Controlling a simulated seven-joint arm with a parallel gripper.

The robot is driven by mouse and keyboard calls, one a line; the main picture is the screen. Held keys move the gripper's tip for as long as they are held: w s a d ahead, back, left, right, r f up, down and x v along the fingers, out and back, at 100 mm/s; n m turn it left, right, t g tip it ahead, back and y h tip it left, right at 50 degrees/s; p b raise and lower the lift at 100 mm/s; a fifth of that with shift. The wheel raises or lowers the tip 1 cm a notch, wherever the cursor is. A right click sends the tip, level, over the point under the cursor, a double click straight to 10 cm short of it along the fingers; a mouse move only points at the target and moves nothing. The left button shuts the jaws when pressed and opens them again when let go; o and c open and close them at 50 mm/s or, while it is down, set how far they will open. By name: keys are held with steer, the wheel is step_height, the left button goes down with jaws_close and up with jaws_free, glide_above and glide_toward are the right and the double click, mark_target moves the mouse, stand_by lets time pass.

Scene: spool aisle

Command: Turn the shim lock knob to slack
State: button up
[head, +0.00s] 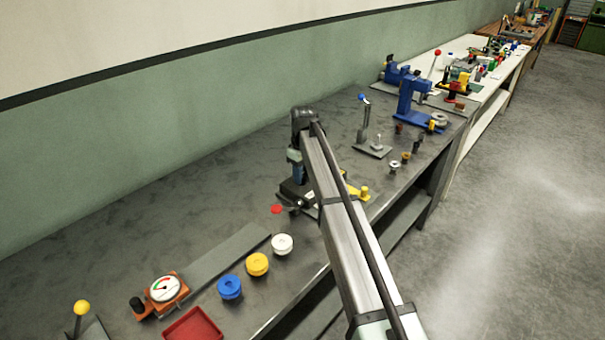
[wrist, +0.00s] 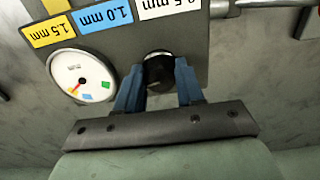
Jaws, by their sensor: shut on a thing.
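The shim lock knob (wrist: 158,72) is dark and round with a small pale mark, on the grey face of a fixture. My gripper (wrist: 159,66) has its two blue fingers closed on either side of it. A white dial (wrist: 82,70) sits left of the knob. Its red pointer is toward the lower left, near a yellow patch; blue and green patches lie further round. In the head view the fixture (head: 292,190) is partly hidden by my arm, and the knob cannot be made out there.
Upside-down labels, yellow "1.5 mm" (wrist: 48,32), blue "1.0 mm" (wrist: 103,15) and a white one (wrist: 168,7), line the fixture. White (head: 282,244), yellow (head: 257,264) and blue (head: 229,287) spools stand near the bench's front edge.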

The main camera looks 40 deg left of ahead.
steer(key=o, duration=1)
steer(key=shift+o, duration=0.2)
steer(key=shift+r, duration=0.1)
step_height(320, 180, up, 14)
steer(key=shift+f, duration=0.2)
